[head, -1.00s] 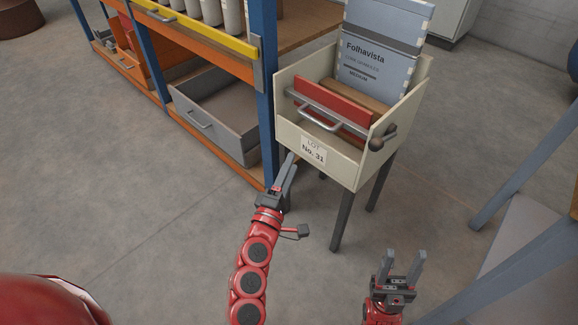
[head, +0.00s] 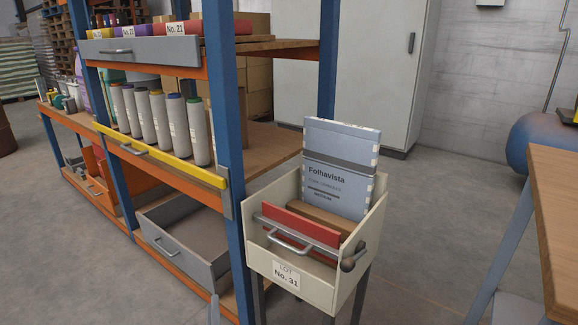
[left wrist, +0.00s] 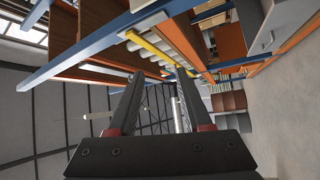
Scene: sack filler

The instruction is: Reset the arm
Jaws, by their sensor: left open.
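My left gripper (left wrist: 159,78) is open and empty in the left wrist view, its two dark fingers apart with the shelf rack beyond them. In the head view only a grey tip of the left gripper (head: 214,308) shows at the bottom edge, in front of the rack's lower tray. It appears to hold nothing. The rest of the left arm is below the picture. My right gripper is out of view.
A cream bin (head: 340,285) on legs stands beside the blue rack post (head: 226,150). It holds a blue Folhavista box (head: 335,180) and a red-fronted piece (head: 299,226). A grey drawer (head: 178,252) sits low in the rack. A wooden table (head: 558,200) is at right; floor lies between.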

